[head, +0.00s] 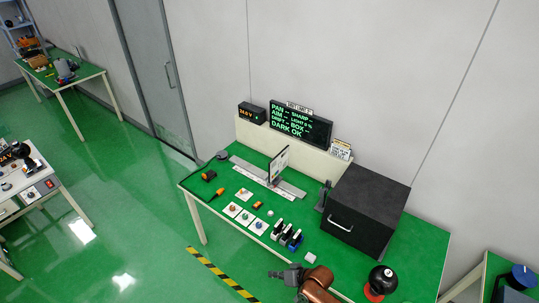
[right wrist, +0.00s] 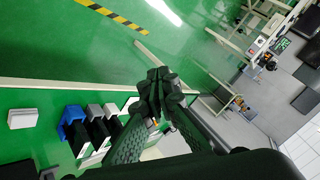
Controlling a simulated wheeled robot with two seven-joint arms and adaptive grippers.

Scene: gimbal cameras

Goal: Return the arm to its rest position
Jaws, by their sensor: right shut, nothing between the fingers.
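My right gripper (head: 289,276) is over the front edge of the green-topped table (head: 262,229) in the head view, and its fingers are closed with nothing between them. Its arm comes in from the bottom of the picture. In the right wrist view the closed fingers (right wrist: 157,92) point up across the picture, with the table edge and the green floor behind them. My left gripper is not in either view.
On the table stand a black box with a handle (head: 366,209), a display (head: 300,124), a small white block (head: 310,257), a black sphere on a red base (head: 382,280), and several cards. Black-yellow floor tape (head: 222,275) lies in front. Open floor is at left.

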